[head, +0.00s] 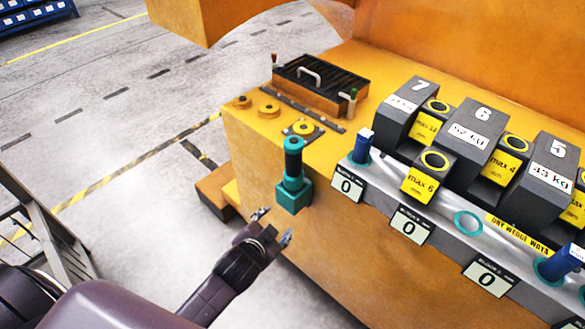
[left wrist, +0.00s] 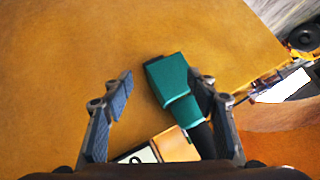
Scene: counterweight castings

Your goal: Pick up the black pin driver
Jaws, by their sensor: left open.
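The black pin driver (head: 293,160) stands upright at the front left corner of the orange machine, its black body seated in a teal holder (head: 293,196) with a teal collar near its top. In the left wrist view the teal holder (left wrist: 168,78) lies between and beyond my fingers, nearer the right finger, and the driver's black part (left wrist: 203,139) runs down beside that finger, partly hidden. My left gripper (head: 275,225) is open and empty, just below and in front of the holder in the head view; it also shows in the left wrist view (left wrist: 162,92). My right gripper is not in view.
Grey weight blocks (head: 470,135) and smaller yellow-labelled ones stand on a ledge at the right. A blue-handled pin (head: 363,146) is close right of the driver. A black tray with a handle (head: 318,82) sits behind. Open floor (head: 130,130) lies left.

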